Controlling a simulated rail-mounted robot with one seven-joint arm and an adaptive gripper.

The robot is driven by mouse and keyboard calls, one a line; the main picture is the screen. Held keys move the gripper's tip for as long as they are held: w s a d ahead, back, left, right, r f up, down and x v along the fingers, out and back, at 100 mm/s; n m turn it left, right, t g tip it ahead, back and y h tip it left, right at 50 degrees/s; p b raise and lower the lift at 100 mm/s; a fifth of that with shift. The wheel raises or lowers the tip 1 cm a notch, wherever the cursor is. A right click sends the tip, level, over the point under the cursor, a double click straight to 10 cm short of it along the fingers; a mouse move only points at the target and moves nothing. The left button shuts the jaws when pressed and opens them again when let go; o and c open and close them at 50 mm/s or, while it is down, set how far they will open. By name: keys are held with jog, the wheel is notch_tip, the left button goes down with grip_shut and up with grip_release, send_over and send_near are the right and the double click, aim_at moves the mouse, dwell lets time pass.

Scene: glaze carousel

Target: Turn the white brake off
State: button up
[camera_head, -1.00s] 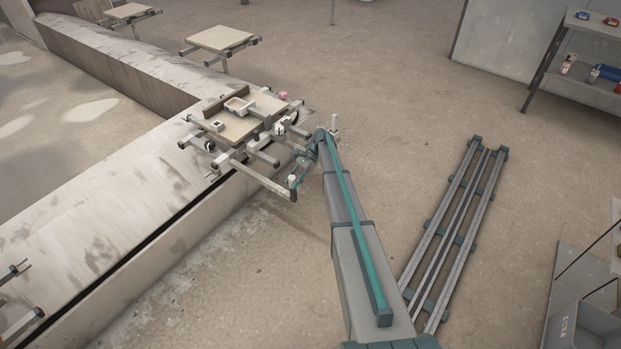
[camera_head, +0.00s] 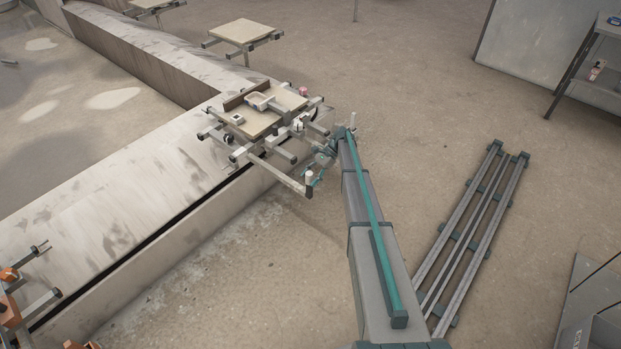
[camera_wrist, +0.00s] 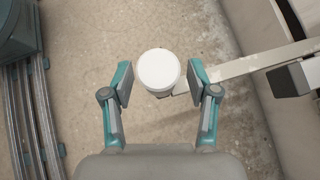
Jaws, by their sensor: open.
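The white brake's round knob (camera_wrist: 158,69) lies between my gripper's open fingers in the wrist view, with its flat white top facing the camera. My gripper (camera_wrist: 160,84) has one finger on each side, and small gaps show between the pads and the knob. In the head view the white knob (camera_head: 309,178) sits at the outer end of a grey bar (camera_head: 285,173) that sticks out from the carousel station. My gripper (camera_head: 316,176) is right beside it, small and partly hidden by its own links.
The carousel station's board (camera_head: 262,115) holds a pale tray (camera_head: 262,101) and other small parts. Grey bars with dark ends stick out around it. The carousel's pale track wall (camera_head: 150,245) runs close by. Floor rails (camera_head: 475,225) lie to the right, with open floor between.

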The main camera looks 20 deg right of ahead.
jog(key=v, duration=1.2)
dwell(0.4)
jog(key=s+a+f+n+h, duration=0.25)
jog(key=s+a+f, duration=0.2)
jog(key=s, duration=0.55)
jog(key=s+a+f+n+h+p, duration=0.1)
jog(key=s+a+f+n+h, duration=0.2)
jog(key=s+f, duration=0.5)
jog(key=s+a+f+n+h, duration=0.1)
jog(key=s+a+f+n, duration=0.3)
jog(key=s, duration=0.8)
jog(key=s+a+n+g+h, duration=0.1)
jog(key=s+a, duration=0.2)
jog(key=s, duration=0.9)
jog(key=s+a+r+n+g+h+p, duration=0.1)
jog(key=s+a, duration=0.3)
jog(key=s, duration=0.8)
jog(key=s+a+n+g+h+p, duration=0.1)
jog(key=s+a+n+g, duration=0.1)
jog(key=s, duration=1.1)
jog(key=shift+a+r+n, duration=0.35)
jog(key=shift+a+n, duration=0.3)
jog(key=shift+a, duration=0.35)
